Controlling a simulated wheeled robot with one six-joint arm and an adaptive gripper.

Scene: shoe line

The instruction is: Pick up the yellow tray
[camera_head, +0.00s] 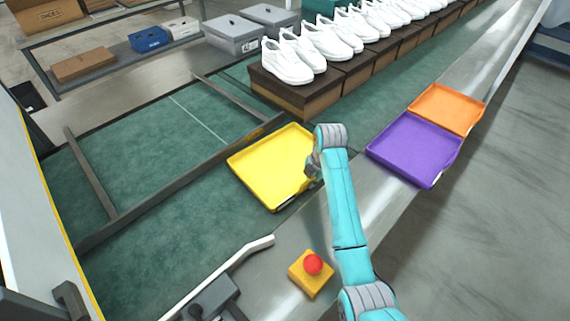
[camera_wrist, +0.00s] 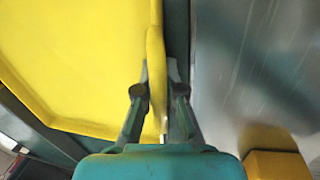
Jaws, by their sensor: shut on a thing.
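The yellow tray (camera_head: 270,168) is over the green belt in the head view, at the near side of the shoe boxes. It is empty. My gripper is mostly hidden behind my arm at the tray's right edge in the head view. In the wrist view my gripper (camera_wrist: 160,95) has its two fingers on either side of the yellow tray's rim (camera_wrist: 155,45), shut on it. The tray's floor spreads to the left of the fingers. I cannot tell whether the tray touches the belt or is a little above it.
A purple tray (camera_head: 412,150) and an orange tray (camera_head: 447,108) lie on the metal ledge at right. A yellow box with a red button (camera_head: 312,265) sits near my arm. White shoes (camera_head: 287,62) on brown boxes line the belt behind. A dark rail (camera_head: 180,185) crosses the belt at left.

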